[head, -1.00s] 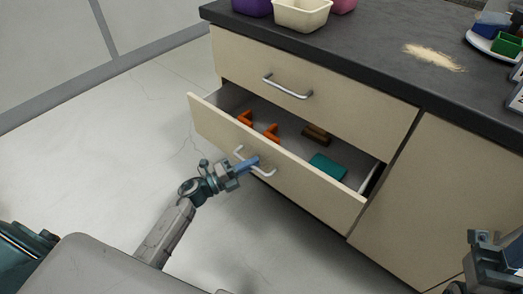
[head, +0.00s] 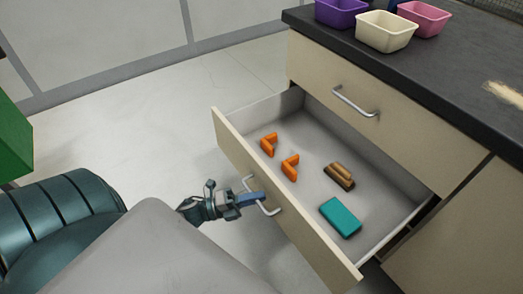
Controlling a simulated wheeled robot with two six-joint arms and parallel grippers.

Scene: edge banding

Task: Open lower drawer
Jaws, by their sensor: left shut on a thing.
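The lower drawer (head: 262,181) of the beige cabinet stands pulled well out, with much of its grey inside showing. Its silver bar handle (head: 267,210) is on the front panel. My left gripper (head: 255,199) is shut on this handle, its blue fingers around the bar. Inside the drawer lie two orange angled pieces (head: 290,167), a brown brush-like thing (head: 339,176) and a teal block (head: 340,218). My right gripper is out of the picture.
The upper drawer (head: 380,120) is closed, with its own silver handle (head: 355,101). Purple (head: 341,12), cream (head: 386,32) and pink (head: 424,19) bins stand on the dark countertop (head: 440,75). A green thing (head: 12,138) is at the left edge. Floor left of the drawer is clear.

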